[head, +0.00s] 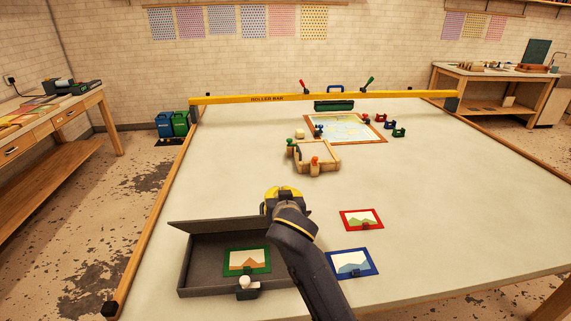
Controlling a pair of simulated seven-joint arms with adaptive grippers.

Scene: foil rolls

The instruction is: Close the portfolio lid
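The portfolio (183,277) is a dark grey, shallow box standing open at the front left of the table in the head view. Its lid (200,226) appears raised along the far side. A green-framed picture (246,261) lies inside. A pale round knob (246,282) on a dark piece is at the front edge. One arm, which appears to be my right, rises from the bottom centre. Its gripper (284,191), with yellow parts, is above the table just beyond the box's far right corner, apart from the lid. Its fingertips are unclear. My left gripper is out of view.
Red-framed (361,220) and blue-framed (352,263) pictures lie right of the portfolio. A wooden frame (317,156) and a map-like board (345,128) are farther back. A yellow roller bar (330,97) spans the far side. The table's right side is clear.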

